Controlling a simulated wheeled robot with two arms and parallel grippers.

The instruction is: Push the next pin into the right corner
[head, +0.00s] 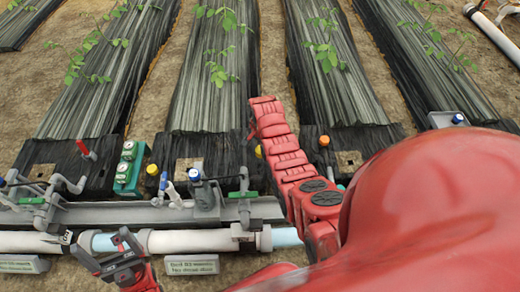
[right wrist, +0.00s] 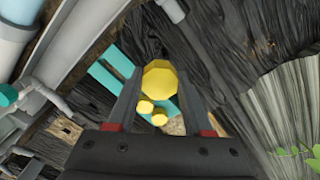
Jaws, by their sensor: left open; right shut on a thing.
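In the right wrist view a yellow pin with a many-sided head (right wrist: 159,77) sits between the fingers of my right gripper (right wrist: 158,98), which is shut on it. Two small round yellow parts show just below the head. In the head view my right arm hides most of that gripper; a small yellow piece (head: 258,152) shows beside the arm, over the black film at the bed's near end (head: 224,150). My left gripper (head: 120,256) is open and empty, low at the left above the white pipe. The pin's tip and the corner beneath it are hidden.
A grey channel with pipes and valves (head: 110,214) runs across the front. A green box (head: 130,168), a yellow-capped part (head: 153,170) and an orange-capped part (head: 324,140) stand near the bed ends. Bare soil (head: 274,45) lies between beds.

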